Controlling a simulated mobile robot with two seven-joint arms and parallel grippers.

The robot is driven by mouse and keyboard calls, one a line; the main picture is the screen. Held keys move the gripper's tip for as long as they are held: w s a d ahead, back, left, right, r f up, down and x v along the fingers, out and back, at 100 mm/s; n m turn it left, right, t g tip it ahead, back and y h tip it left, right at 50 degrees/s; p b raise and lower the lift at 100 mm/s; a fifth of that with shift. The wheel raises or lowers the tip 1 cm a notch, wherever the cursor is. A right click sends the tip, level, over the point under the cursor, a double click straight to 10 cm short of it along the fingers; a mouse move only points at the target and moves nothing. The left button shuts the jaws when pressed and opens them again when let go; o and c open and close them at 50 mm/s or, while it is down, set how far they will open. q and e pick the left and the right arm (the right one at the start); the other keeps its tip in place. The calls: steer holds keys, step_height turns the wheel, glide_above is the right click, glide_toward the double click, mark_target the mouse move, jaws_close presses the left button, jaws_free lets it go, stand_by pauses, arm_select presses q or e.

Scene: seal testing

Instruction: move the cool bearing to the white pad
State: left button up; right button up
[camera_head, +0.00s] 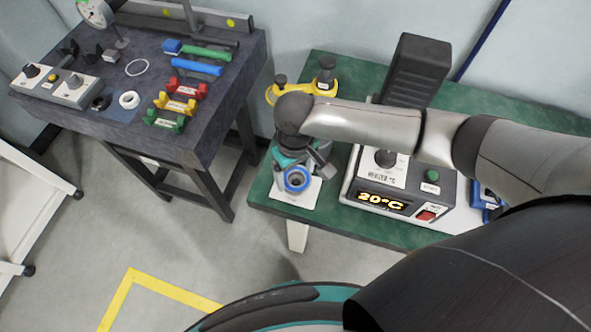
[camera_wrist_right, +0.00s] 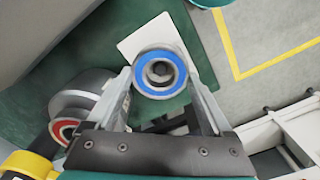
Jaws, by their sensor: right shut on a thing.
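The bearing with a blue ring (camera_head: 296,179) is held at the fingertips of my right gripper (camera_head: 298,168). In the wrist view the bearing (camera_wrist_right: 160,73) faces the camera between the two fingers (camera_wrist_right: 160,85). The white pad (camera_head: 304,200) lies at the left front corner of the green table. The bearing overlaps the pad in both views; I cannot tell whether it touches it. The wrist view shows the pad (camera_wrist_right: 136,46) partly hidden behind the bearing. My left gripper is not in view.
A device reading 20°C (camera_head: 383,201) stands right of the pad on the green table (camera_head: 340,70). A yellow fixture (camera_head: 325,88) is behind. A red-ringed part (camera_wrist_right: 65,131) shows in the wrist view. A dark bench (camera_head: 110,125) with coloured blocks is left, across a gap.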

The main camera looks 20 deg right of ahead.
steer(key=shift+f, duration=0.3)
stand_by(0.4)
steer(key=o, duration=1.5)
steer(key=shift+c, duration=0.2)
step_height(320, 180, up, 8)
steer(key=p, duration=1)
